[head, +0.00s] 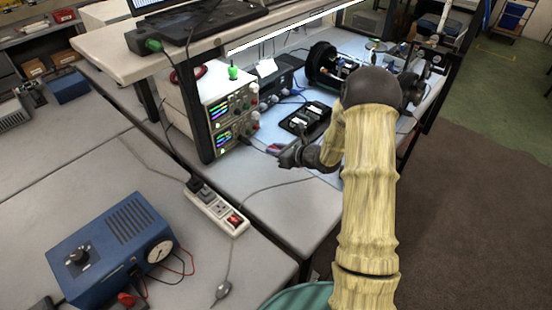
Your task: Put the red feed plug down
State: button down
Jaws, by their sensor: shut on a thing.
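My arm reaches forward over the bench, and my gripper (286,158) is at its far end, pointing left above the light bench top. It is shut, with a small red piece, which I take for the red feed plug (274,148), showing at its fingertips. The plug is small here and partly hidden by the gripper. I cannot tell whether it touches the bench.
A power strip (216,207) with a red part lies to the left. A blue box with a gauge (112,250) stands front left. Thin cables cross the bench.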

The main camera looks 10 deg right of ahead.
aim_at(276, 164)
notch_tip(276, 164, down, 4)
jog(key=shift+r+b, duration=0.15)
jog(key=shift+b, duration=0.4)
jog(key=shift+f+b, duration=0.25)
jog(key=shift+b, duration=0.1)
jog(key=shift+f+b, duration=0.35)
jog(key=shift+b, duration=0.15)
jog(key=c, duration=1.4)
grip_release()
jog(key=shift+o, duration=0.6)
jog(key=shift+f, duration=0.15)
